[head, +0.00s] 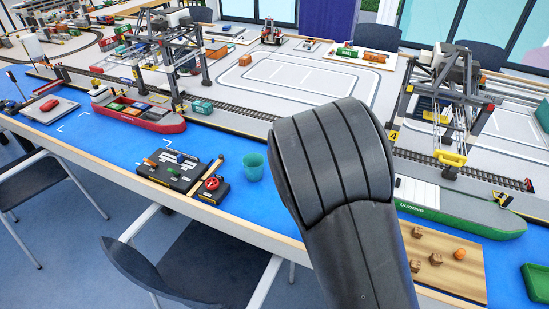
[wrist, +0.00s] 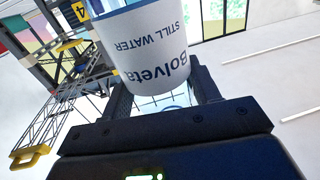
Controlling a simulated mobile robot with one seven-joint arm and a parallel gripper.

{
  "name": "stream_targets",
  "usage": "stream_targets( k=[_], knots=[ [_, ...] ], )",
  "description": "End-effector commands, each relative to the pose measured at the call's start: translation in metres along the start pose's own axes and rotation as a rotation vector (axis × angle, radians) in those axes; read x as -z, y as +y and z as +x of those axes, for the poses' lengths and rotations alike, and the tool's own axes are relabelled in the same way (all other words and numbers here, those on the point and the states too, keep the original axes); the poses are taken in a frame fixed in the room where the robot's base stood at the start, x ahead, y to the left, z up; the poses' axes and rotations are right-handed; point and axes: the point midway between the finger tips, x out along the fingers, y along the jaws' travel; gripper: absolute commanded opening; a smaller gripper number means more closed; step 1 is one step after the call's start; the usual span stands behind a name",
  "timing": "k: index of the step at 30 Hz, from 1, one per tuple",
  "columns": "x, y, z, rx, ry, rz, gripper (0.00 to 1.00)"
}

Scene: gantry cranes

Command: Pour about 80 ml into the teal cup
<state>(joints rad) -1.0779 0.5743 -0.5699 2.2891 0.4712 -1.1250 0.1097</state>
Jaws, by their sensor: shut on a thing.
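The teal cup (head: 253,166) stands upright on the blue strip of the table in the head view, just left of my arm. Its inside is too small to read. In the wrist view my gripper (wrist: 161,90) is shut on a white and blue water container (wrist: 155,60) labelled "Bolveta still water". The lettering appears upside down there, and the container's far end is cut off by the top edge. In the head view my arm hides my gripper and the container. No flowing water is visible.
A black control panel (head: 180,170) with a red knob lies left of the cup. A red ship model (head: 140,115) and gantry cranes (head: 445,100) stand behind. A green ship (head: 460,210), a wooden board (head: 445,265) with small pieces and a green tray (head: 536,283) are at right.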

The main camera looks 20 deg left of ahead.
Motion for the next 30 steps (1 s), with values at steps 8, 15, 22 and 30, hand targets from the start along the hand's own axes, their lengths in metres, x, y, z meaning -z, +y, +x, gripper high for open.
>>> stream_targets(
  k=[8, 15, 22, 30],
  knots=[
    [0.027, 0.0, 0.0, 0.0, 0.002, 0.002, 0.27],
    [0.045, 0.0, 0.0, 0.0, 0.003, 0.003, 0.27],
    [0.052, -0.021, 0.011, 0.007, 0.003, 0.002, 0.27],
    [0.06, -0.069, 0.029, 0.016, 0.004, 0.003, 0.27]
  ],
)
